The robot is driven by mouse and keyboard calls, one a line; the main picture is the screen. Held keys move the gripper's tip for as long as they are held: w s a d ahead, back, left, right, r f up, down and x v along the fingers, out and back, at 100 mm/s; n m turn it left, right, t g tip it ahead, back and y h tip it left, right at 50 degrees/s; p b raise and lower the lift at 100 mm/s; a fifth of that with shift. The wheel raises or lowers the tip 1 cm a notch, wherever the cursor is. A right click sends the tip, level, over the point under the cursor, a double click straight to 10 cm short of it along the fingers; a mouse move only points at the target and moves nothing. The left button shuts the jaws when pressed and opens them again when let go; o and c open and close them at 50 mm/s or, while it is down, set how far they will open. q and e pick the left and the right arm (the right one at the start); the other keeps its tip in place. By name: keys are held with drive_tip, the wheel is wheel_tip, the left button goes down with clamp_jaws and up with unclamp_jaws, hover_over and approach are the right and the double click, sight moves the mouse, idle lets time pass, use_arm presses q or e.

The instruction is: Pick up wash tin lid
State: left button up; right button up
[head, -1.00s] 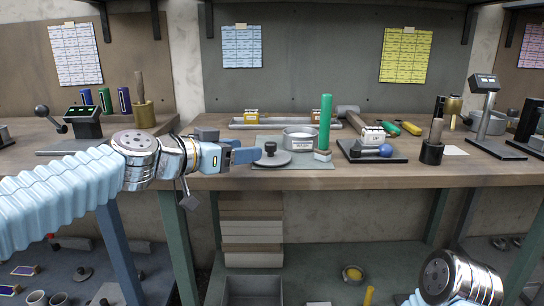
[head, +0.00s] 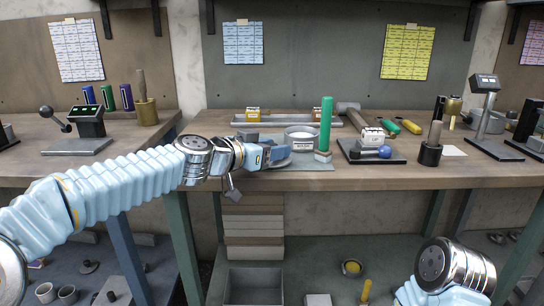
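The wash tin (head: 301,139), a round pale metal tin with a label, stands open on a grey-green mat (head: 318,166) on the workbench. Its lid (head: 283,163), a grey disc, lies on the mat at the tin's left. My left gripper (head: 279,153) is over the lid and hides its dark knob and most of the disc. I cannot tell whether the fingers are open or closed around the knob. Of my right arm only the wrist shows at the lower right; its gripper is out of view.
A green upright roll (head: 326,122) stands just right of the tin. A dark tray (head: 371,152) with a white block and a blue ball is further right. A grey block (head: 245,138) is behind my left gripper. A metal rail (head: 286,122) lies behind the tin.

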use_arm(q)
drive_tip(key=c, duration=0.7)
drive_tip(key=shift+c, duration=0.2)
